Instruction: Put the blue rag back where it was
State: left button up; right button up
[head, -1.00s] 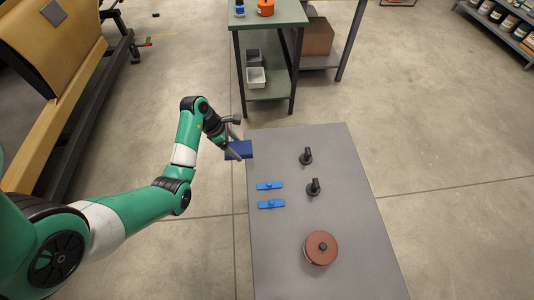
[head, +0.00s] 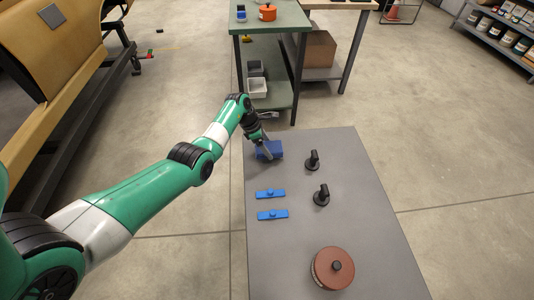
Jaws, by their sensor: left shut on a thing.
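The blue rag (head: 271,150) is at the far left corner of the grey table (head: 310,225). My left gripper (head: 268,153) is shut on it, with the fingers pointing down. I cannot tell whether the rag touches the table top or hangs just above it. My right gripper is not in the head view.
Two black knobs or handles (head: 313,160) (head: 322,195) stand right of the rag. Two flat blue pieces (head: 271,194) (head: 272,215) lie nearer on the left. A round brown disc-like object (head: 333,268) lies near the front. A green bench (head: 270,18) stands behind.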

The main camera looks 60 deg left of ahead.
pick_arm(q)
notch_tip(320, 180, down, 2)
jog(key=shift+f+b, duration=0.2)
jog(key=shift+b, duration=0.2)
jog(key=shift+s+r, duration=0.15)
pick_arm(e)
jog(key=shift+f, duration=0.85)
pick_arm(q)
jog(key=o, duration=1.3)
jog(key=shift+c, duration=0.2)
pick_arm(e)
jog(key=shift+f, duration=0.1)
